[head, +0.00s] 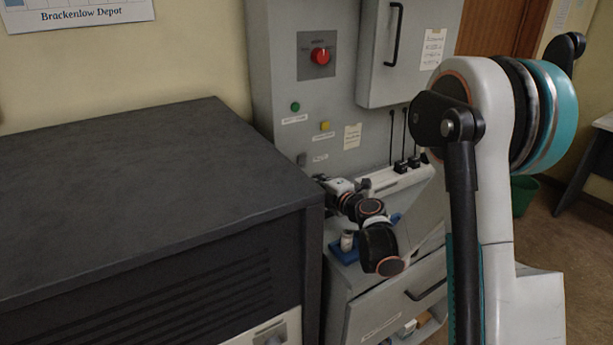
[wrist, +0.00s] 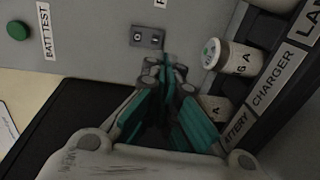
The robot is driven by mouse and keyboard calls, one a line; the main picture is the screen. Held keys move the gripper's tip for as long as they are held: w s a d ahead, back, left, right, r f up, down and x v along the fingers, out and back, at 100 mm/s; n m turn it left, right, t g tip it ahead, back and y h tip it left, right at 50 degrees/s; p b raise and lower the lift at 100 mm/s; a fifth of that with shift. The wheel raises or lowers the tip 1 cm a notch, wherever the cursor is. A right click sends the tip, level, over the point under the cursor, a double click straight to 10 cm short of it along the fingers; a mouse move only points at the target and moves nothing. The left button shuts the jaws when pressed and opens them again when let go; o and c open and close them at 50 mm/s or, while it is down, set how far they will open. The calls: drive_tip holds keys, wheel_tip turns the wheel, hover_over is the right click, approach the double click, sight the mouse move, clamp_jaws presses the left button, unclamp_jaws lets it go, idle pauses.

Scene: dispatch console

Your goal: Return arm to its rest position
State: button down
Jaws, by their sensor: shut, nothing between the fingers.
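My gripper (head: 323,179) is low in front of the grey console panel in the head view, beside the near right edge of the dark cabinet. In the wrist view its teal-padded fingers (wrist: 166,68) are shut with nothing held. The fingertips point at the panel, just below and right of a small rocker switch (wrist: 147,37) marked O and I. I cannot tell whether they touch the panel. My arm reaches out, with its wrist bent over the console's lower shelf.
The dark cabinet (head: 120,190) fills the left. A red knob (head: 320,55), green button (head: 295,107) and yellow button (head: 324,126) are on the panel. A blue tray (head: 343,255) lies below my wrist.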

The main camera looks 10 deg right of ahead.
drive_tip(key=v, duration=0.3)
drive_tip(key=shift+s+d+r, duration=0.1)
drive_tip(key=shift+s+d, duration=0.05)
drive_tip(key=shift+s, duration=0.2)
drive_tip(key=shift+s+d+r, duration=0.1)
drive_tip(key=shift+s, duration=0.1)
drive_tip(key=s+d+r+m+t+h, duration=0.1)
drive_tip(key=s+d+r+m+h, duration=0.1)
drive_tip(key=r+m, duration=0.3)
drive_tip(key=s+d+r+m+t+h, duration=0.1)
drive_tip(key=d+r+m+t+h, duration=0.15)
drive_tip(key=r, duration=0.55)
drive_tip(key=s+d+r+m+g+h, duration=0.3)
drive_tip(key=s+m+h, duration=0.2)
drive_tip(key=s+m, duration=0.2)
drive_tip(key=s+a+f+m+g+y, duration=0.1)
drive_tip(key=s+a+f+m+g, duration=0.1)
drive_tip(key=s, duration=0.6)
drive_tip(key=s+a+f+m+g+y, duration=0.2)
drive_tip(key=s+a+f+g, duration=0.2)
drive_tip(key=s, duration=0.5)
drive_tip(key=s+a+f+m+g+y, duration=0.1)
drive_tip(key=s+a+f+m+g, duration=0.2)
drive_tip(key=s+f, duration=0.3)
drive_tip(key=s, duration=0.3)
drive_tip(key=shift+s+a+f, duration=0.2)
drive_tip(key=shift+a, duration=0.1)
